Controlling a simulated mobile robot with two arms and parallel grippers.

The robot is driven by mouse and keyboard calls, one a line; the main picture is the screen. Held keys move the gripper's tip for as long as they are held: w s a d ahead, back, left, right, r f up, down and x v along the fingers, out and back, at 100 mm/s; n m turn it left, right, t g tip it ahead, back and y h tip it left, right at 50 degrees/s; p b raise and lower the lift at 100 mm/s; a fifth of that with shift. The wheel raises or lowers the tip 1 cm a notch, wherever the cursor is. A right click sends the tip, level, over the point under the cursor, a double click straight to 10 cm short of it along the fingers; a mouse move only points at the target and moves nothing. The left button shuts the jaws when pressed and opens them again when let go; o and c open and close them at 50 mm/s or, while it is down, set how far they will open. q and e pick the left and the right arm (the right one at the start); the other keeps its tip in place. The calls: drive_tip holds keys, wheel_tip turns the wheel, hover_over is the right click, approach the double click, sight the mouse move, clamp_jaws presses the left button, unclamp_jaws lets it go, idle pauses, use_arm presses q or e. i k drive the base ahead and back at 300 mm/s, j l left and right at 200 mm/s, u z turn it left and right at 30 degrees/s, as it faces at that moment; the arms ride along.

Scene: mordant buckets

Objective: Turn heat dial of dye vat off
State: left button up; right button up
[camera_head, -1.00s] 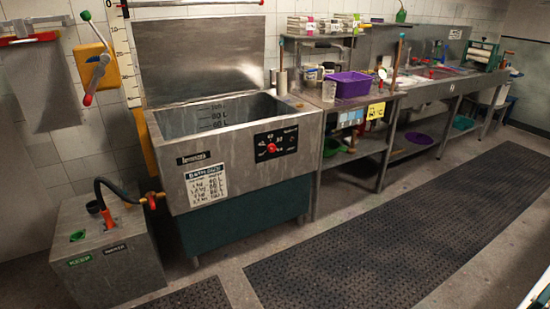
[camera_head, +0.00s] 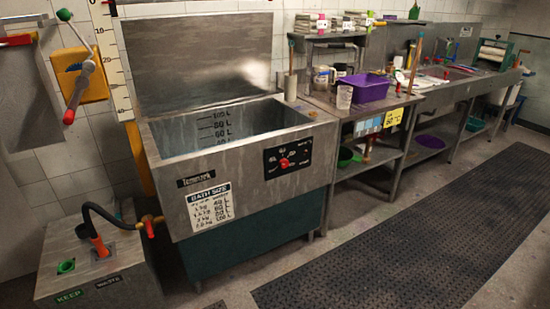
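The dye vat (camera_head: 255,190) is a steel tank with a teal base, left of centre in the head view. Its lid (camera_head: 195,55) stands raised at the back, and litre marks show on the inner wall. The heat dial (camera_head: 284,163) is a red knob on a black panel (camera_head: 300,150) on the vat's front, at the right. Its pointer is too small to read. Neither of my grippers is in view.
A low steel box (camera_head: 98,265) with a black hose stands left of the vat. A crank (camera_head: 80,82) is on the wall above. A bench with a purple tub (camera_head: 364,88) adjoins at right. The floor before the vat is open, with a dark mat (camera_head: 400,245).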

sight(284, 163)
drive_tip(key=i+l+u, duration=0.15)
drive_tip(key=i, duration=0.3)
drive_tip(key=i+l+u, duration=0.2)
drive_tip(key=i, duration=0.25)
drive_tip(key=i+l+u, duration=0.15)
drive_tip(key=i, duration=0.3)
drive_tip(key=l, duration=0.1)
